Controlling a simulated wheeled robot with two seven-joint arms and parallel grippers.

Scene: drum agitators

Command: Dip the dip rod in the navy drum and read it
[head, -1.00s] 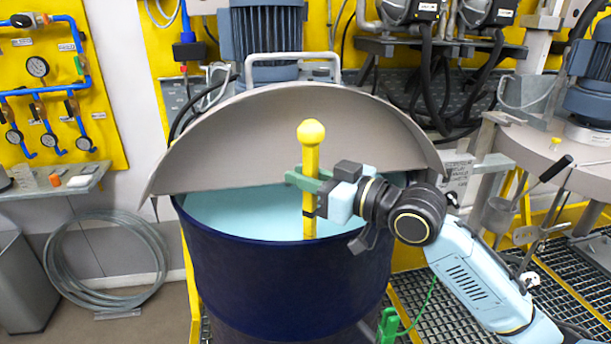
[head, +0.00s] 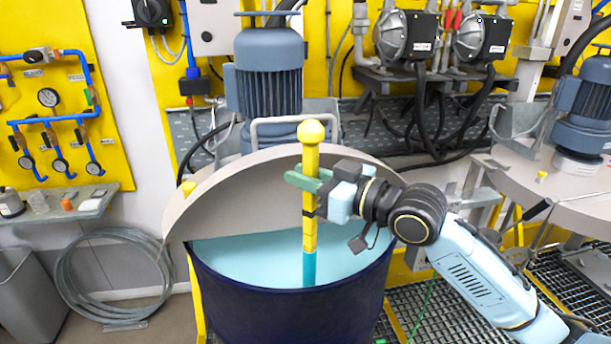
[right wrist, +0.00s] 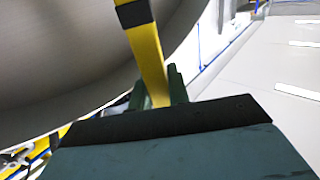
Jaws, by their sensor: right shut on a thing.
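The navy drum (head: 290,315) stands in the middle of the head view, its grey half-round lid (head: 240,180) tilted up at the back. Light blue liquid (head: 260,262) shows inside. My right gripper (head: 308,182) is shut on the yellow dip rod (head: 310,160) below its round knob. The rod hangs upright over the drum opening. Its lower part is coated teal up to a sharp line, with yellow and a black band above. Its lowest end meets the front rim, so I cannot tell whether it touches liquid. The right wrist view shows the rod (right wrist: 148,55) between green fingers. My left gripper is out of view.
A blue-grey motor (head: 268,80) stands behind the lid. A shelf with small containers (head: 50,205), a coiled hose (head: 115,275) and a grey bin (head: 30,300) are at left. Another vessel with a motor (head: 580,110) is at right. Grating covers the right floor.

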